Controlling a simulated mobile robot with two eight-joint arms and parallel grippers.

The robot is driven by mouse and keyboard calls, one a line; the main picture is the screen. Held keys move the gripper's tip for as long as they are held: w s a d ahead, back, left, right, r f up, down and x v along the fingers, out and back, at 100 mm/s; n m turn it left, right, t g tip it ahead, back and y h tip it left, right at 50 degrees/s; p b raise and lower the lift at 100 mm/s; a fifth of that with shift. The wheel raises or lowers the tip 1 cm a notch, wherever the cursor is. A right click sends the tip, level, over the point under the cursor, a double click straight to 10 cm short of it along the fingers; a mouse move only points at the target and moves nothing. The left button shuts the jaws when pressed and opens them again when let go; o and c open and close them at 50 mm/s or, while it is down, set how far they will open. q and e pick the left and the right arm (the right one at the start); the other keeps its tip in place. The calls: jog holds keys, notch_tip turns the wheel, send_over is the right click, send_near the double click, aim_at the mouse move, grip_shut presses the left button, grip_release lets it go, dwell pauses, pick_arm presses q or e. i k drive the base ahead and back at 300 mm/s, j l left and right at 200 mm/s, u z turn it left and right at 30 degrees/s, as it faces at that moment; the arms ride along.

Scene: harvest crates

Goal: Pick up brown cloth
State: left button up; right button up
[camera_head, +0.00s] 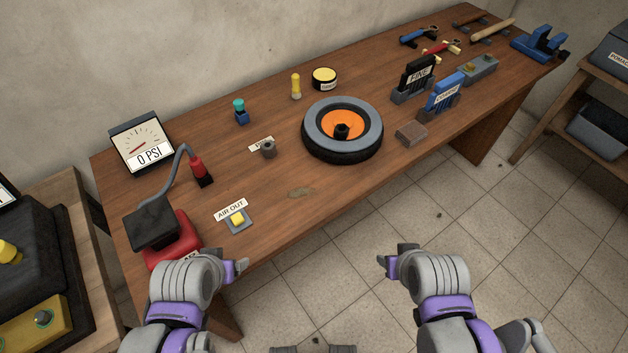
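A small brown folded square (411,133), which looks like the brown cloth, lies flat on the wooden workbench (270,205) near its front edge. It is right of the wheel and in front of the blue holder. My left gripper (238,267) is in front of the bench's near edge, below the AIR OUT button and far left of the cloth. My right gripper (385,260) is over the floor in front of the bench, well short of the cloth. Both grippers are clear of the cloth. Their finger gaps are too small and angled to judge.
A wheel with an orange hub (341,129) lies mid-bench. Black FINE (418,75) and blue (443,94) holders stand behind the cloth. A gauge (142,141), a red-based device (172,238) and an AIR OUT button (237,220) are at left. Tiled floor lies in front.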

aim_at(413, 132)
jog(key=i+l+u, duration=0.35)
jog(key=l, duration=0.4)
jog(key=l+u, duration=0.35)
jog(key=l, duration=0.45)
jog(key=l+u, duration=0.35)
jog(key=l, duration=0.5)
jog(key=i, duration=0.1)
